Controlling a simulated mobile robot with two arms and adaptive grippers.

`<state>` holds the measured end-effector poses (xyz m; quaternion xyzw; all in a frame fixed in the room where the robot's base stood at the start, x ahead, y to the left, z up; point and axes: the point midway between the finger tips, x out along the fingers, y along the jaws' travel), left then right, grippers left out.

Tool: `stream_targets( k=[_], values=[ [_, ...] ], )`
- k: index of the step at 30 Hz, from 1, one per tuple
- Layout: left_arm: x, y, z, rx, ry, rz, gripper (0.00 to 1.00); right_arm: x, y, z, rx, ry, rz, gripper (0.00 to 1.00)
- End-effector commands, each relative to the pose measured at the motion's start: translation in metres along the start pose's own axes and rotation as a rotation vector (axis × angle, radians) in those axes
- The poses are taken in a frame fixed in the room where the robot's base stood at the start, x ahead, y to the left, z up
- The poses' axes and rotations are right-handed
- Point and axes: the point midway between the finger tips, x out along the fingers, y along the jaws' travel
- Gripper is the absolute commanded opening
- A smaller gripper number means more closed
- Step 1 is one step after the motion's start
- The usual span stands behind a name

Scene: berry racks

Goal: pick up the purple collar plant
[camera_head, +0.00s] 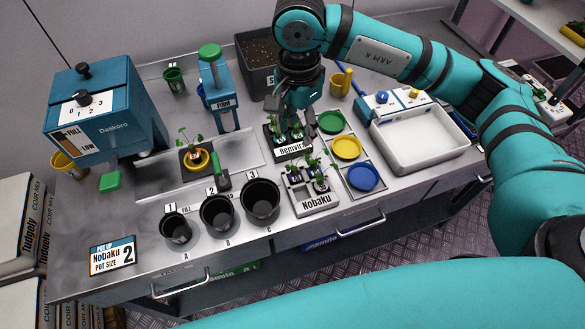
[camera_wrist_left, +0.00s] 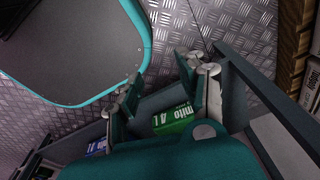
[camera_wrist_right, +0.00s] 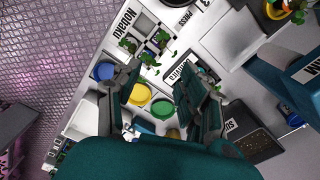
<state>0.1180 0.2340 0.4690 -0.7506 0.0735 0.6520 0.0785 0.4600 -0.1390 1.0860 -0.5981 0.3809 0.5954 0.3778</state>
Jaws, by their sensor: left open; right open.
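The Nobaku tray (camera_head: 314,206) stands near the bench's front edge and holds small seedlings. Its left seedling (camera_head: 293,174) shows a dark purple collar; another seedling (camera_head: 320,180) stands at its right. In the right wrist view the Nobaku tray (camera_wrist_right: 143,22) is at the top, its collar colours too small to tell. My right gripper (camera_head: 298,103) points down over the Bemvira tray (camera_head: 292,152), behind the Nobaku tray. It is open and empty in the right wrist view (camera_wrist_right: 157,75). My left gripper (camera_wrist_left: 168,75) is open and empty, seen only in the left wrist view.
Black pots (camera_head: 217,214) stand left of the Nobaku tray. Green, yellow and blue dishes (camera_head: 363,177) lie to its right, by a white basin (camera_head: 420,140). A yellow pot (camera_head: 196,162) holds a plant. A sign (camera_head: 112,256) reads Nobaku, pot size 2.

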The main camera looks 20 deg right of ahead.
Motion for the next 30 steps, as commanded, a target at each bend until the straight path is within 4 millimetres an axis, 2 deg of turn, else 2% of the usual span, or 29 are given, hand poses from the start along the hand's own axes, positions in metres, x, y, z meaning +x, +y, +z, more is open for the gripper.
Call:
stream_targets(
  k=[1,3,7,9,12,16,19,25,30],
  values=[
    [-0.009,0.002,0.017,0.0,-0.028,0.003,0.4,0.009,0.001,0.0,0.001,-0.002,0.007,0.42],
    [-0.016,0.006,0.038,0.0,-0.061,0.007,0.4,0.025,0.002,0.001,0.001,-0.004,0.008,0.42],
    [-0.029,0.009,0.061,0.0,-0.097,0.012,0.4,0.053,0.002,0.001,0.0,-0.004,0.007,0.42],
    [-0.033,0.01,0.061,0.0,-0.097,0.012,0.4,0.067,0.001,0.001,0.002,-0.005,0.005,0.42],
    [-0.036,0.007,0.046,0.0,-0.076,0.009,0.4,0.083,0.001,0.002,0.0,-0.006,0.003,0.42],
    [-0.036,0.003,0.017,0.0,-0.031,0.005,0.4,0.095,0.0,0.002,0.0,-0.006,0.0,0.42],
    [-0.039,0.001,0.006,0.0,-0.016,0.003,0.4,0.1,0.0,0.002,0.0,-0.005,0.001,0.42],
    [-0.063,0.002,0.015,0.0,-0.035,0.005,0.4,0.125,0.001,0.005,0.001,-0.007,0.005,0.42],
    [-0.067,0.005,0.03,0.0,-0.058,0.008,0.4,0.146,0.0,0.005,0.001,-0.006,0.001,0.42]
  ],
)
